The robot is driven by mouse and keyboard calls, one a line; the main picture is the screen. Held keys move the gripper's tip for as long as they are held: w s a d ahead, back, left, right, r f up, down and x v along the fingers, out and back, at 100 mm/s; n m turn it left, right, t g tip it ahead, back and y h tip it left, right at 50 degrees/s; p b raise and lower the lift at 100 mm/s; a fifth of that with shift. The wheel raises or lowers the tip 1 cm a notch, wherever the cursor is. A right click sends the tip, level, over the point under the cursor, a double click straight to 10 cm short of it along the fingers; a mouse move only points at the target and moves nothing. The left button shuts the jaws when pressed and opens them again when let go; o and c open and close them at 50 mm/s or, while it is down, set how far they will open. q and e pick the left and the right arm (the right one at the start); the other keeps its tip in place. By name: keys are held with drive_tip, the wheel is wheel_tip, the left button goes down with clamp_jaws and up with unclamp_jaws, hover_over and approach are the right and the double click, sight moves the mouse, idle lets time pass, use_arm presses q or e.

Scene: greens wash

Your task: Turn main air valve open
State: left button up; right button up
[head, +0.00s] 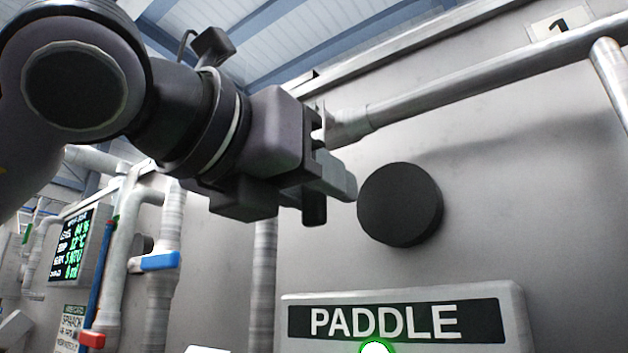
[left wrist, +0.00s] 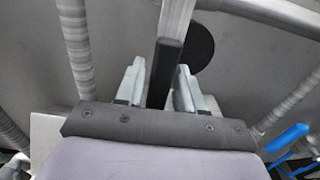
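My left gripper (head: 335,185) is in front of the grey panel, just left of a round black disc (head: 400,205). In the left wrist view its two pale fingers (left wrist: 160,72) are spread apart. A lever with a black grip (left wrist: 165,65) and a grey metal arm lies between the fingers, with a visible gap on the left side. I take this lever to be the main air valve handle; no label on it is readable. In the head view my gripper hides most of it. The disc (left wrist: 191,47) also shows behind the lever. My right gripper is not in view.
A metal pipe (head: 480,75) runs above my gripper. A PADDLE sign (head: 400,320) with a green light (head: 375,349) sits below. Left are pipes with a blue handle (head: 160,261), a red handle (head: 92,340) and a display (head: 75,245).

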use_arm(q)
clamp_jaws()
drive_tip(key=shift+s+d+f+n+b, duration=0.15)
drive_tip(key=shift+s+d+n+b, duration=0.35)
drive_tip(key=shift+b, duration=0.55)
drive_tip(key=shift+s+d+r+n+b, duration=0.3)
drive_tip(key=shift+d+n+b, duration=0.15)
drive_tip(key=shift+n+b, duration=0.45)
drive_tip(key=shift+s+d+r+n+b, duration=0.4)
drive_tip(key=shift+n+b, duration=0.25)
drive_tip(key=shift+n, duration=0.45)
drive_tip(key=shift+s+d+r+n+b, duration=0.25)
drive_tip(key=shift+d+n+b, duration=0.25)
drive_tip(key=shift+n+b, duration=0.4)
drive_tip(key=shift+r, duration=0.1)
